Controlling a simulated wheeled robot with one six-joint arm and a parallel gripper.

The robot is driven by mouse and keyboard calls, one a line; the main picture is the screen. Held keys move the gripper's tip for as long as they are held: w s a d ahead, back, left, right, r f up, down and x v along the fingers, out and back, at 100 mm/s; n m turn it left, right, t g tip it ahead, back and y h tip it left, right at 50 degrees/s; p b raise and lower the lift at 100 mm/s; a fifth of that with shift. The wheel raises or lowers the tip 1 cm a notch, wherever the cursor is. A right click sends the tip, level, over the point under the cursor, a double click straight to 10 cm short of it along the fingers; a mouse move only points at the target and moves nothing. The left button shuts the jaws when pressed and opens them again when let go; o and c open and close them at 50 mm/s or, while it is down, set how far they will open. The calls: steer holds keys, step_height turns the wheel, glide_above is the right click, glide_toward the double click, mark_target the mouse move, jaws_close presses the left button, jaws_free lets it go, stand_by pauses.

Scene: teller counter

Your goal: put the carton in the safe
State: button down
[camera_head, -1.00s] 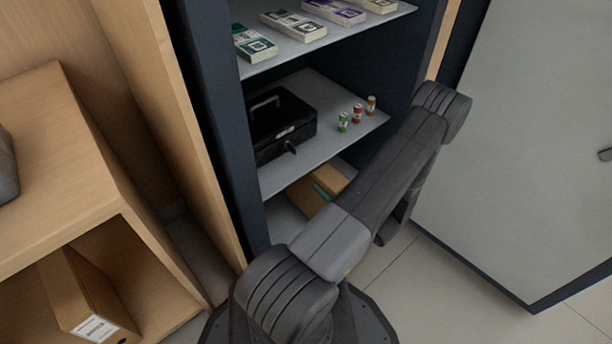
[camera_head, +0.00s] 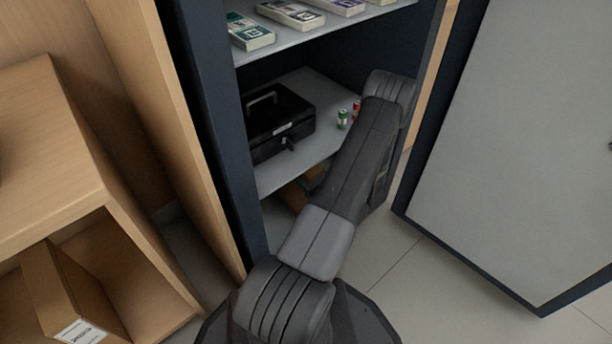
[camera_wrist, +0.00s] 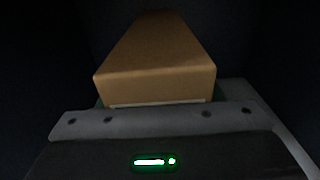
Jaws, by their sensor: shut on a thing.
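The safe (camera_head: 218,140) is a dark blue cabinet with grey shelves, its door (camera_head: 520,150) swung open on the right. My arm reaches across its front, and my gripper (camera_wrist: 155,119) shows at the bottom of the wrist view. It is shut on the plain brown carton (camera_wrist: 157,58), which extends away from the jaws. A little green shows at the carton's near corners. In the head view, a brown patch of the carton (camera_head: 293,198) shows in the safe's bottom compartment, below the middle shelf; my arm hides most of it.
A black cash box (camera_head: 280,125) and small rolls, one green (camera_head: 343,119), stand on the middle shelf (camera_head: 290,168). Banknote bundles (camera_head: 290,14) lie on the shelf above. Dark surroundings fill the wrist view.

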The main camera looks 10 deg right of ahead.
steer(key=shift+r, duration=0.1)
steer(key=shift+f, duration=0.3)
steer(key=shift+c, duration=2)
jaws_free()
steer(key=shift+s+d+r, duration=0.1)
steer(key=shift+s+r, duration=0.05)
steer(key=shift+r, duration=0.2)
steer(key=p+v, duration=0.3)
steer(key=v, duration=0.8)
steer(key=shift+s+d, duration=0.2)
steer(key=shift+s, duration=0.1)
steer(key=shift+f, duration=0.1)
